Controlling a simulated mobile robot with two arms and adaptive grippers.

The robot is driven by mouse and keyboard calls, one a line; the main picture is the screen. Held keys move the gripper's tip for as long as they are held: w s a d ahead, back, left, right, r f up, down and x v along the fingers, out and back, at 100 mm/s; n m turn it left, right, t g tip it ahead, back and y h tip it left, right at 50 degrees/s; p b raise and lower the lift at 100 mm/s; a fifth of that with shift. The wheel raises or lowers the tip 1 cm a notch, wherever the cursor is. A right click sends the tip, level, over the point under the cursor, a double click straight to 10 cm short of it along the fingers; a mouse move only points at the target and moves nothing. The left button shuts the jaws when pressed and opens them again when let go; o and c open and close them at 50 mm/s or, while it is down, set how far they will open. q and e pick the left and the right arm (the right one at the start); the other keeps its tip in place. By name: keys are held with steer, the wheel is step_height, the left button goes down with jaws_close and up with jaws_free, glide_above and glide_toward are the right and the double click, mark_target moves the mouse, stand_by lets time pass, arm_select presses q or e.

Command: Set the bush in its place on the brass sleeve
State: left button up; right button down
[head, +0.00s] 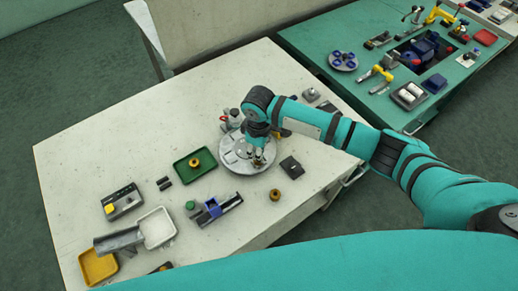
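My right gripper (258,161) points down over the front right part of a round grey plate (232,158). Its fingers are small here, and I cannot tell whether they are open or shut on something. A small brass-coloured round piece (195,162) sits in a green tray (182,168) left of the plate. Another brass-coloured round piece (275,195) stands on the bare table in front of the gripper. I cannot tell for certain which of these is the bush or the brass sleeve. My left gripper is out of view.
A blue and dark fixture (213,209) with a green-topped item beside it stands in front of the tray. A dark block (291,167) lies right of the plate. A white tray (157,228) and yellow tray (97,267) are at front left. The table's left rear is clear.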

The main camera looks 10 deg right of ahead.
steer(key=shift+f+p, duration=0.15)
steer(key=shift+p, duration=0.15)
stand_by(0.6)
steer(key=c, duration=1.1)
jaws_free()
steer(key=shift+c, duration=0.2)
steer(key=shift+r+p, duration=3.05)
steer(key=shift+p, duration=0.55)
steer(key=shift+s+a, duration=0.1)
